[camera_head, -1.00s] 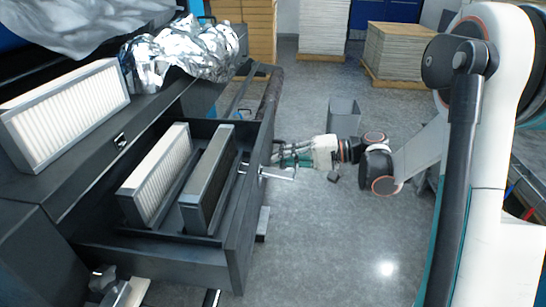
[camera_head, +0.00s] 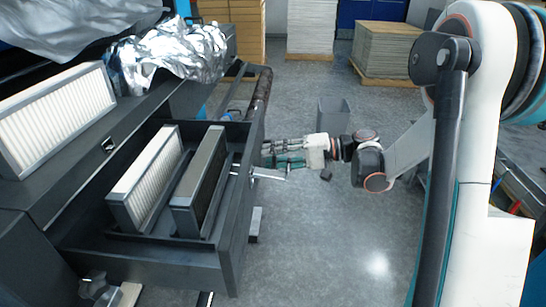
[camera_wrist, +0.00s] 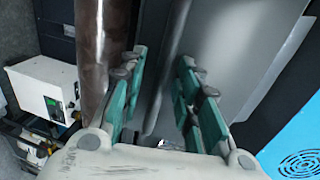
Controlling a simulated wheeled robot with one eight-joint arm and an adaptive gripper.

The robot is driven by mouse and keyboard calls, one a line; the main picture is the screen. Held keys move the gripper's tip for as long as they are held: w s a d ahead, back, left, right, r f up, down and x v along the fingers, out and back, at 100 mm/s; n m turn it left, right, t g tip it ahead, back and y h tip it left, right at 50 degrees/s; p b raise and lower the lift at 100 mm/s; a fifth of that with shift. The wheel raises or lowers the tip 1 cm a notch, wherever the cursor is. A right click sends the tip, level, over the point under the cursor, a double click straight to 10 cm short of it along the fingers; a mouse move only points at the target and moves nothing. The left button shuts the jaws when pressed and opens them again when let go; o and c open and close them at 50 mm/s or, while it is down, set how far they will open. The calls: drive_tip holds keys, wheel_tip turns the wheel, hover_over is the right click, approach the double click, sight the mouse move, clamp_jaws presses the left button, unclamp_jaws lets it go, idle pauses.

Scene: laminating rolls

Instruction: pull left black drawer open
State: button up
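The black drawer (camera_head: 236,215) is pulled out from the black machine on the left. A grey bar (camera_wrist: 168,65) runs between the fingers in that view. I cannot tell whether they touch it.
Another filter block (camera_head: 55,118) and crumpled silver foil (camera_head: 165,55) lie on the machine top. A grey bin (camera_head: 333,115) stands behind my gripper. A brown roller (camera_wrist: 100,50) lies left of the fingers.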

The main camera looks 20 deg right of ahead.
drive_tip(key=v, duration=1.1)
drive_tip(key=shift+d, duration=0.35)
drive_tip(key=shift+s+r, duration=0.1)
